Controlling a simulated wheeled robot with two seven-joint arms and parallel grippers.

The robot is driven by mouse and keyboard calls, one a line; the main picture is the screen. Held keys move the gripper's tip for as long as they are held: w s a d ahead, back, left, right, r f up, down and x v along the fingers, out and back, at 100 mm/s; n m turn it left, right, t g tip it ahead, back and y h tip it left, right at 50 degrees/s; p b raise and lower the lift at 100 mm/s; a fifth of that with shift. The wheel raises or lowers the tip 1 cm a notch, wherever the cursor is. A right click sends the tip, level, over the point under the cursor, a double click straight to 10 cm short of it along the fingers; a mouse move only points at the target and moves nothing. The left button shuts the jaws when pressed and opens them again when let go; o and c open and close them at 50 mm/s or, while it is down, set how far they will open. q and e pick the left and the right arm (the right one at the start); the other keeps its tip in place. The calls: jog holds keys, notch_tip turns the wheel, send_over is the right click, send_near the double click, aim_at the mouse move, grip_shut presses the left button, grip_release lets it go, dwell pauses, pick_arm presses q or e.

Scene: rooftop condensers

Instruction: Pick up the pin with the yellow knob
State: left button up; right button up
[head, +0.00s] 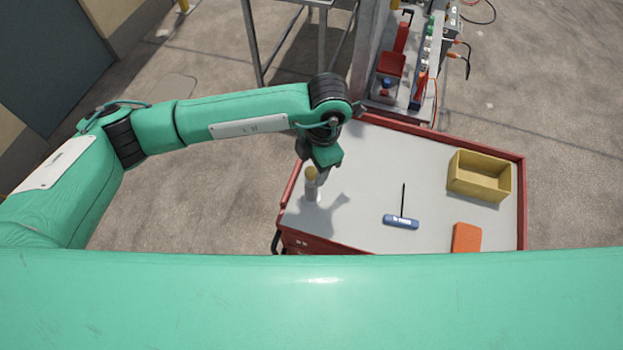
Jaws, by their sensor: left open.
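The pin with the yellow knob (311,174) stands upright on the left part of the cart's grey top. Its knob is dull yellow and its lower part is pale grey. My left gripper (319,173) hangs over the pin, pointing down. It is open, and its fingers are right at the knob. The wrist hides part of the fingers, so I cannot tell whether they touch the pin. My right gripper is not in view.
The red-rimmed cart (376,137) also holds a blue-handled T-shaped tool (401,222), a yellow open box (480,177) and an orange block (466,238). A metal frame and equipment with a red switch lever (395,62) stand behind.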

pick_arm(q)
jog(key=shift+s+a+f+p, duration=0.1)
jog(key=shift+f+p, duration=0.1)
jog(key=shift+f, duration=0.25)
jog(key=shift+s+a+f+p, duration=0.1)
jog(key=shift+f+p, duration=0.1)
jog(key=shift+f, duration=0.25)
jog(key=shift+w+f, duration=0.1)
jog(key=shift+f, duration=0.25)
grip_shut()
jog(key=shift+r, duration=0.15)
notch_tip(320, 180, up, 30)
jog(key=b, duration=0.2)
dwell(0.5)
